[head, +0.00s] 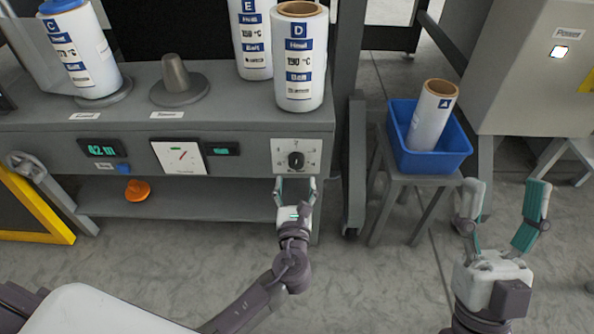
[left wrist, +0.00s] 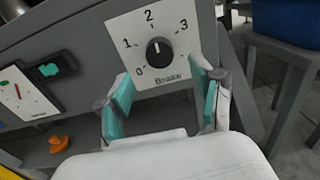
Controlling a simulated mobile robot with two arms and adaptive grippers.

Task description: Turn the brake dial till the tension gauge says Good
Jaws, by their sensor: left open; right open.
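The brake dial (head: 296,159) is a black knob on a white plate at the right end of the machine's front. In the left wrist view the dial (left wrist: 159,51) has marks 0, 1, 2 and 3, and its white pointer line points up, near 2. The tension gauge (head: 179,156) is a white panel with a red needle, left of the dial; its wording is too small to read. My left gripper (head: 295,184) is open and empty just below and in front of the dial, its fingers apart from the knob. My right gripper (head: 506,195) is open and empty over the floor at right.
Labelled rolls, including roll D (head: 299,60) and roll C (head: 80,50), stand on the machine top. An orange knob-like piece (head: 137,190) lies on the lower shelf. A blue bin (head: 440,162) with a roll sits on a grey stool. A grey cabinet (head: 535,75) stands at right.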

